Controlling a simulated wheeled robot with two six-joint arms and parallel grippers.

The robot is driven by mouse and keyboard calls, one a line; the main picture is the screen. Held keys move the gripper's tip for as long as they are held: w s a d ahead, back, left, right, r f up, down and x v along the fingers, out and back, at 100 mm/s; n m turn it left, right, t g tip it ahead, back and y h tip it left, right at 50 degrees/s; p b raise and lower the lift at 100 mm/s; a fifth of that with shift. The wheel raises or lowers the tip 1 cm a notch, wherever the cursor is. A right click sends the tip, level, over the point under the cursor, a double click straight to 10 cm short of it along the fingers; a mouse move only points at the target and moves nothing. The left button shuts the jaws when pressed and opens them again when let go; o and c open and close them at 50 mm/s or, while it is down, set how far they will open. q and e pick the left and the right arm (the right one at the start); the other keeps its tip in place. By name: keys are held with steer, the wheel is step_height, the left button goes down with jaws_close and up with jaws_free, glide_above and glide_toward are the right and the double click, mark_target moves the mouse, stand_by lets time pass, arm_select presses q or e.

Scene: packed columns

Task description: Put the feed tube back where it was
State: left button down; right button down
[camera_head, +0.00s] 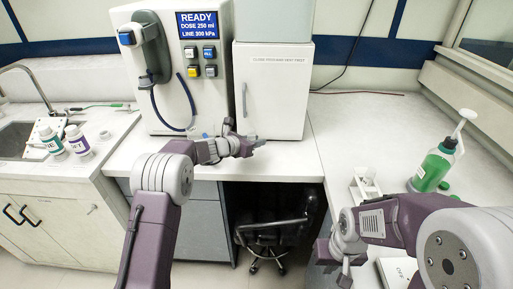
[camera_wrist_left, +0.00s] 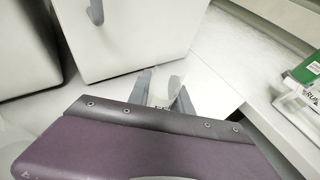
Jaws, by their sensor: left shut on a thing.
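My left gripper (camera_head: 256,143) is shut on a small, pale, see-through piece, which I take to be the feed tube. It shows between the fingers in the left wrist view (camera_wrist_left: 172,88), above the white counter in front of the white cabinet. Most of the piece is hidden by the fingers and wrist. The dispenser (camera_head: 205,95) stands behind and left, its screen reading READY, DOSE 250 ml. A dark blue hose (camera_head: 170,125) loops from its handset (camera_head: 150,50). My right gripper (camera_head: 333,267) is low at the right counter's edge; its jaws are too unclear to judge.
The white cabinet (camera_head: 285,90) stands right of the dispenser. Two labelled bottles (camera_head: 76,140) stand by the sink at left. A green pump bottle (camera_head: 433,165) and a white rack (camera_head: 364,187) are on the right counter. A black chair (camera_head: 275,230) is under the counter.

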arm_select(q)
step_height(320, 180, down, 3)
steer(key=shift+f, duration=0.2)
steer(key=shift+f+b, duration=0.1)
steer(key=shift+b, duration=0.25)
steer(key=c, duration=1.2)
jaws_free()
steer(key=shift+o, duration=0.2)
steer(key=shift+r+p, duration=0.3)
steer(key=shift+p, duration=0.05)
steer(key=b+v, duration=0.1)
steer(key=v, duration=1.1)
steer(key=shift+f, duration=0.15)
steer(key=shift+s, duration=0.1)
